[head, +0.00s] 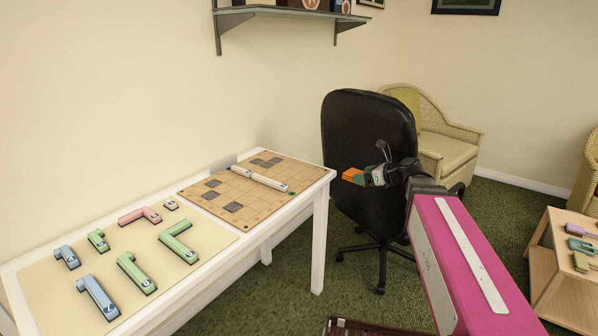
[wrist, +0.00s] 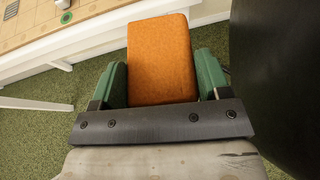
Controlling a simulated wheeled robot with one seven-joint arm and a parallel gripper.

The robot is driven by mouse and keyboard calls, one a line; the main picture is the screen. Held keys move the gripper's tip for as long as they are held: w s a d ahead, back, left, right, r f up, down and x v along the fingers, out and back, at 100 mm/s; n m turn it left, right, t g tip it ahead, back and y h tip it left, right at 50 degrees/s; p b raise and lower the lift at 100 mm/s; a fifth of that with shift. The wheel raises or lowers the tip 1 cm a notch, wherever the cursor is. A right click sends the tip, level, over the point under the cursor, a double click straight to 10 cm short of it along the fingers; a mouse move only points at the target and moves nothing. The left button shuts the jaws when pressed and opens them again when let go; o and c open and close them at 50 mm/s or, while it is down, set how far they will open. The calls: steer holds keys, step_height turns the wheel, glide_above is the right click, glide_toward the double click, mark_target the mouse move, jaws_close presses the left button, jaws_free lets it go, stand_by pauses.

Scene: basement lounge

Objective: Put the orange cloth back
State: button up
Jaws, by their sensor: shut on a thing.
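My gripper (head: 366,177) is shut on the orange cloth (head: 353,176), a small block-like orange piece. In the head view it is held in the air in front of the black office chair, to the right of the white table's end. In the wrist view the orange cloth (wrist: 161,58) sits between the two green fingers of my gripper (wrist: 161,82), over the green carpet. The cloth's far end sticks out past the fingertips.
The white table (head: 319,235) holds a square-marked board (head: 250,198) and several coloured pieces on a mat (head: 45,290). The black office chair (head: 365,130) stands close behind my gripper. A wooden side table (head: 560,290) is at right. A wall shelf (head: 275,12) hangs above.

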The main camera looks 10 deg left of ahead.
steer(key=s+a+r+n+g+y, duration=0.1)
steer(key=a+r, duration=0.3)
steer(key=a, duration=0.9)
steer(key=a+r, duration=0.3)
steer(key=a, duration=1)
glide_above(305, 172)
steer(key=shift+n, duration=0.3)
step_height(305, 172, down, 6)
steer(key=shift+a+f, duration=0.1)
steer(key=shift+f, duration=2.1)
steer(key=shift+f, duration=0.15)
steer(key=o, duration=0.9)
